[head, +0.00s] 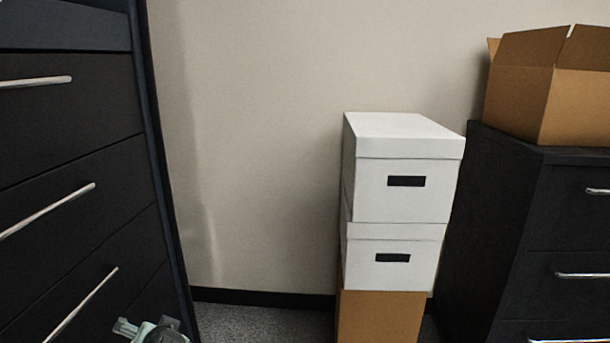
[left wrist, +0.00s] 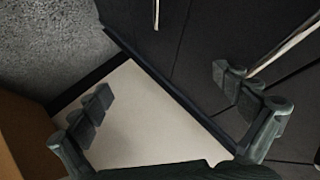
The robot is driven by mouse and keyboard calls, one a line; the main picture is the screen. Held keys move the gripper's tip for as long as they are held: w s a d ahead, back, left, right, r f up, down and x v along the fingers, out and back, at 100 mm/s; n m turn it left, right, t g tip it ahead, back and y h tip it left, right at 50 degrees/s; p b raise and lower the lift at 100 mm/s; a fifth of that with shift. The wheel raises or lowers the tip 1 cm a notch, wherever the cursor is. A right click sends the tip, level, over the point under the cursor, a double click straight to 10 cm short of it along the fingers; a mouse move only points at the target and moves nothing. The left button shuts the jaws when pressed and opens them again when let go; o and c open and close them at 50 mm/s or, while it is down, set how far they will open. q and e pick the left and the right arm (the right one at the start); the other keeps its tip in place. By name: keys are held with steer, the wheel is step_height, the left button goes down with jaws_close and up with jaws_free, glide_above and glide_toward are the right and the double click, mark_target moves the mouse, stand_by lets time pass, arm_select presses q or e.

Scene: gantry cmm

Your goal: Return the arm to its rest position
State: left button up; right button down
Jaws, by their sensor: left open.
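My left gripper (left wrist: 163,98) shows in the left wrist view with its two dark fingers spread wide and nothing between them. Behind the gap are the pale wall and the dark front of a drawer cabinet. In the head view only a small part of my left arm or gripper shows at the bottom edge, in front of the left dark cabinet (head: 65,140). The rest of the arm is out of frame. My right gripper is in neither view.
Two white lidded boxes (head: 400,205) stand stacked on a brown box (head: 380,318) against the wall. An open cardboard box (head: 575,100) sits on a black drawer cabinet (head: 490,220) at the right. Grey carpet (head: 260,322) is bare between the left cabinet and the stack.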

arm_select(q)
steer(key=s+d+f+g+h, duration=0.2)
steer(key=s+f+h, duration=0.1)
steer(key=s+f, duration=0.9)
steer(key=s+d+f+g+h, duration=0.3)
steer(key=s+f, duration=0.9)
steer(key=s, duration=0.3)
steer(key=shift+s+d+m, duration=0.15)
steer(key=shift+d+m, duration=0.05)
steer(key=shift+m, duration=0.2)
